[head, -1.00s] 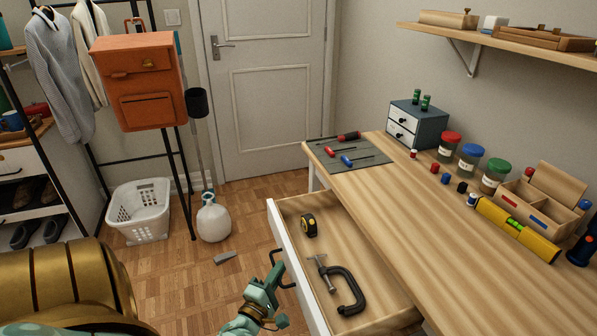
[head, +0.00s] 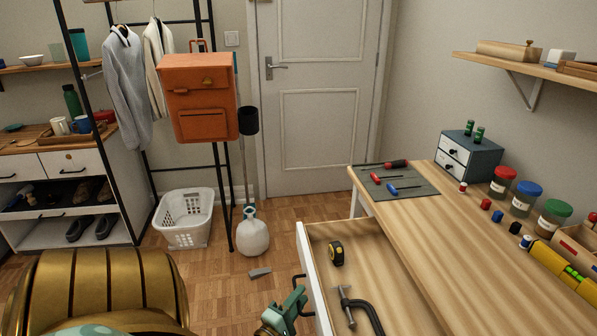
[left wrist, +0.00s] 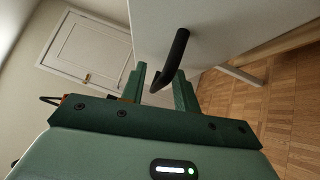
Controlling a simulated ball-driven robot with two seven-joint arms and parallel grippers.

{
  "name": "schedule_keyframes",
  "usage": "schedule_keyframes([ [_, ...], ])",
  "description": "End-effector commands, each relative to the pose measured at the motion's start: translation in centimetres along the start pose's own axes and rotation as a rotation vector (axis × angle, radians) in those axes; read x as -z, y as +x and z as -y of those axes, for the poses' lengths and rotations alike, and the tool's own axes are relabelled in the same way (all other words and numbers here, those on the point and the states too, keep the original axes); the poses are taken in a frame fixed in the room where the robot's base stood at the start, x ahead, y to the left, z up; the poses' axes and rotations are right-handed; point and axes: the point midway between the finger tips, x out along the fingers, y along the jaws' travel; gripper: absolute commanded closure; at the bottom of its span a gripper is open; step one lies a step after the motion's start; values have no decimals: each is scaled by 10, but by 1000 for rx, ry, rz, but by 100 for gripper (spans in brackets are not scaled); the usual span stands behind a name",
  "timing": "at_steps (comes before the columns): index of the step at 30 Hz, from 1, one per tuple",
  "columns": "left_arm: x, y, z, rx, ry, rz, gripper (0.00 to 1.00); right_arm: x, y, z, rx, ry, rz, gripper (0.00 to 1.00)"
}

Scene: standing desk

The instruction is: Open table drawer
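The table drawer (head: 309,262) is pulled out from the wooden table (head: 445,235), with its white front and shallow wooden inside showing. Its black bar handle (head: 302,288) is on the front. My left gripper (head: 297,298) is at the handle, beside the drawer front. In the left wrist view, the handle (left wrist: 180,48) reaches down between the two green fingers (left wrist: 160,78). The fingers stand apart with gaps beside the bar, so the gripper looks open around it. My right gripper is in neither view.
Screwdrivers on a grey mat (head: 398,181), jars and a small drawer box (head: 469,157) stand on the table. A white basket (head: 186,218) and jug (head: 252,235) stand on the floor left of the drawer.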

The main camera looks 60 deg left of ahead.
Motion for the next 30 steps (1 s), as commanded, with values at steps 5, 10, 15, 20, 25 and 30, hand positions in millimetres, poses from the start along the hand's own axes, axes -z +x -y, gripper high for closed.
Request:
schedule_keyframes([
  [5, 0, 0, -1, -1, 0, 0, 69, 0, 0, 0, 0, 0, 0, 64],
  [10, 0, -18, -1, 1, 0, 0, 69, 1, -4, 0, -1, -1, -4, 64],
  [15, 0, -60, -2, 2, -1, -1, 69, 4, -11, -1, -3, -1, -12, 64],
  [20, 0, -105, -1, 2, 0, -1, 69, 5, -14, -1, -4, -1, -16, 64],
  [25, 0, -141, 0, 2, -1, -1, 69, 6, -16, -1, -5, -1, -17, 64],
  [30, 0, -159, 0, -1, 1, 0, 69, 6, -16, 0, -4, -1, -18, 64],
])
